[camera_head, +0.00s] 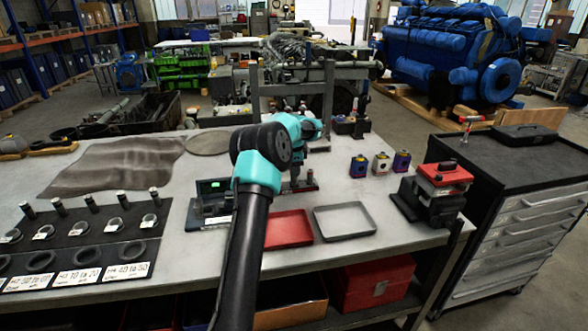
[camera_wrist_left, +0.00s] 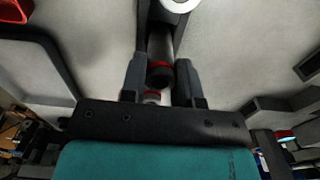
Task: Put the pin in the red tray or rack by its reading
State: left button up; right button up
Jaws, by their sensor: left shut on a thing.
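My left gripper (camera_head: 297,181) is low over the bench, behind the red tray and right of the gauge. In the left wrist view its fingers (camera_wrist_left: 160,82) are shut on a dark cylindrical piece with a red band (camera_wrist_left: 159,66), apparently the pin. Its far end is hidden. The gauge (camera_head: 213,190) has a dark screen with green figures too small to read. The red tray (camera_head: 289,229) looks empty, partly behind my arm. The black rack (camera_head: 95,226) at the left holds several dark-topped pins, rings and white range labels. My right gripper is not in view.
A grey tray (camera_head: 344,221) lies right of the red one, also empty. Several small coloured blocks (camera_head: 381,164) and a red-and-black device (camera_head: 437,190) stand at the right. A dark mat (camera_head: 115,165) covers the back left. Bare bench lies around the trays.

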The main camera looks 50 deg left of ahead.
pick_arm(q)
jog(key=shift+f, duration=0.75)
dwell(0.5)
jog(key=o, duration=1.5)
jog(key=shift+c, duration=0.2)
jog(key=shift+r, duration=0.15)
jog(key=shift+r, duration=3.85)
